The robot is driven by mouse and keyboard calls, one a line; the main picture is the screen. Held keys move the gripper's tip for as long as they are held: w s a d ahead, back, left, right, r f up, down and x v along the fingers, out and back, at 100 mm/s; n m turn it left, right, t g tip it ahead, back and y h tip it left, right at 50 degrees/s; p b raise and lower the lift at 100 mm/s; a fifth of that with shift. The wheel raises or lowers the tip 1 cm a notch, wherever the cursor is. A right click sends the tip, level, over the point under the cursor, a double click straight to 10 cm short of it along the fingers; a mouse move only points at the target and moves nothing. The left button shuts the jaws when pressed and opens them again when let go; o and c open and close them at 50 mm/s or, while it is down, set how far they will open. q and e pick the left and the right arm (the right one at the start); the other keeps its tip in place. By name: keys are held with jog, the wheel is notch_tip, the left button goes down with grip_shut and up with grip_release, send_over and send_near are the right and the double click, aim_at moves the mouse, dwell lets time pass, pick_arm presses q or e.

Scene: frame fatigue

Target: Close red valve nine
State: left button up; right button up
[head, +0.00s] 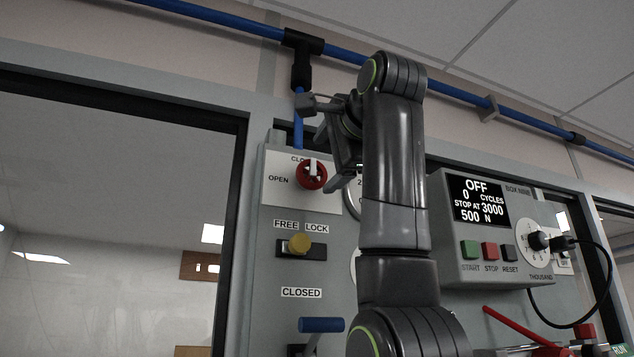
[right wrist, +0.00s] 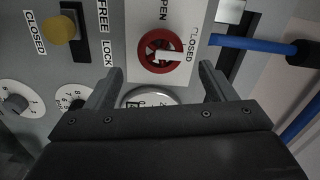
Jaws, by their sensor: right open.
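The red valve (head: 312,176) is a round red knob with a white bar, on a pale plate marked OPEN at left and a partly hidden CLOSED label above. The white bar stands upright, toward the CLOSED side. In the right wrist view the red valve (right wrist: 147,64) sits just beyond the fingers, with its white bar toward CLOSED. My right gripper (head: 318,146) is open and empty, its fingers in front of the panel near the valve. In the right wrist view the open fingers (right wrist: 160,78) lie to either side, short of the valve; I see no contact.
Below the valve are a yellow knob (head: 299,244) marked FREE and LOCK and a blue handle (head: 321,325) under CLOSED. A control box (head: 483,222) with a display reading OFF is at right. A blue pipe (head: 340,52) runs above. A gauge (right wrist: 148,97) is partly hidden.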

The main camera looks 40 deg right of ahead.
jog(key=b+v, duration=0.2)
jog(key=v, duration=0.9)
jog(key=shift+b, duration=0.35)
jog(key=shift+w+a, duration=0.1)
jog(key=shift+w, duration=0.05)
